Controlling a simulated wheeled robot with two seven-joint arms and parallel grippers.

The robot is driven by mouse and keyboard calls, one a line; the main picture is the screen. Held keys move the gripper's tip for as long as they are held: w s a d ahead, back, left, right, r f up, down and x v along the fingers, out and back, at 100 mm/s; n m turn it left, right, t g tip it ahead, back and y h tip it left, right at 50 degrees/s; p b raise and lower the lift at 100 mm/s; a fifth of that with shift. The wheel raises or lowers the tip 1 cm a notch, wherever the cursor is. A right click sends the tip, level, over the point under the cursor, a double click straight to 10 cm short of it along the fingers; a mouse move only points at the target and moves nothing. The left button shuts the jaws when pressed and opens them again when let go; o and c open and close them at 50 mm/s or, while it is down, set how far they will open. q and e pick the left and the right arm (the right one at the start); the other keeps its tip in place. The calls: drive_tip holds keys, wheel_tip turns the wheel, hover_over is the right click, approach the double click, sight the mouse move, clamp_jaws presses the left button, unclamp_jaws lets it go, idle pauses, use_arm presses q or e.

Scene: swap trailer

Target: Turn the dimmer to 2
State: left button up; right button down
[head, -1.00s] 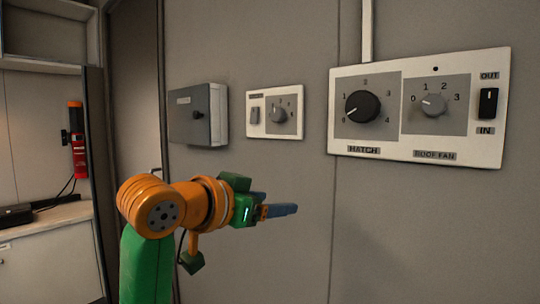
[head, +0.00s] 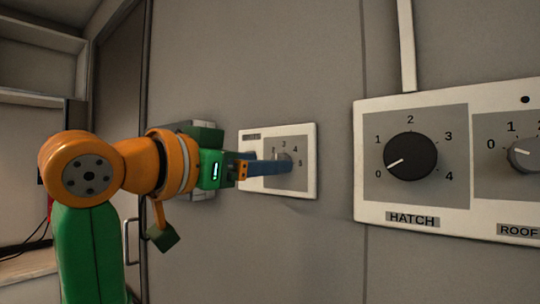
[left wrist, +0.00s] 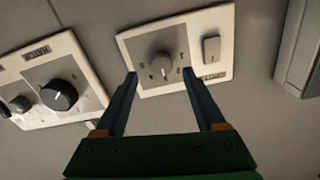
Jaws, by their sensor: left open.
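The dimmer knob (head: 284,157) is a small grey dial on a white wall panel (head: 308,186), with figures around it. The left wrist view shows the knob (left wrist: 160,65) with a rocker switch (left wrist: 211,49) beside it. I cannot tell where its pointer stands. My left gripper (head: 288,166) is open and empty. Its two blue fingers reach to the panel and partly hide the knob in the head view. In the left wrist view the fingertips (left wrist: 159,76) lie to either side of the knob, apart from it and slightly below it in the picture. My right gripper is not in view.
A larger white panel (head: 362,205) to the right carries the black HATCH knob (head: 410,157), pointing to 0, and a smaller grey roof fan knob (head: 523,154). A grey box (head: 207,132) sits behind my left arm. Bare wall lies below the panels.

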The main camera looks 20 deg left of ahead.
use_arm(q)
drive_tip(key=x, duration=0.3)
drive_tip(key=shift+w+a+f, duration=0.15)
drive_tip(key=shift+w+f, duration=0.05)
drive_tip(key=shift+w, duration=0.05)
drive_tip(key=shift+s+r, duration=0.15)
drive_tip(key=shift+s, duration=0.1)
drive_tip(key=c, duration=0.6)
clamp_jaws()
drive_tip(key=shift+n, duration=0.4)
drive_tip(key=shift+n+b, duration=0.35)
drive_tip(key=shift+n, duration=3.65)
